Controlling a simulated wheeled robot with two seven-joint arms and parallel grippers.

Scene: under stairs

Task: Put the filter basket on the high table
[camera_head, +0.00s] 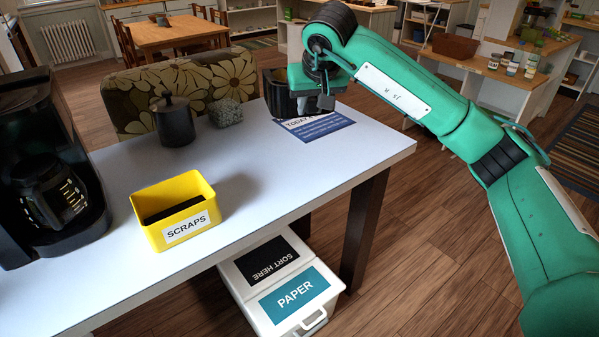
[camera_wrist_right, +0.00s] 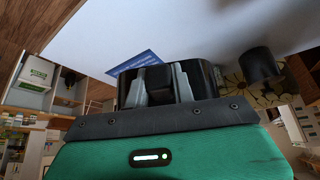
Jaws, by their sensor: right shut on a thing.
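A black, cup-like thing, which I take to be the filter basket (camera_head: 277,92), is at the far right part of the white-topped high table (camera_head: 270,185). My right gripper (camera_head: 314,102) is shut on it, partly hiding it. In the right wrist view the black basket (camera_wrist_right: 206,82) shows around and between the grey fingers (camera_wrist_right: 161,84), above the white top. I cannot tell whether the basket touches the table. My left gripper is in neither view.
A blue-and-white card (camera_head: 318,127) lies beside the basket. A grey stone-like block (camera_head: 225,112), a black lidded jar (camera_head: 174,122), a yellow scraps bin (camera_head: 178,207) and a coffee machine (camera_head: 40,150) stand leftward. A white paper bin (camera_head: 285,290) is below the front edge.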

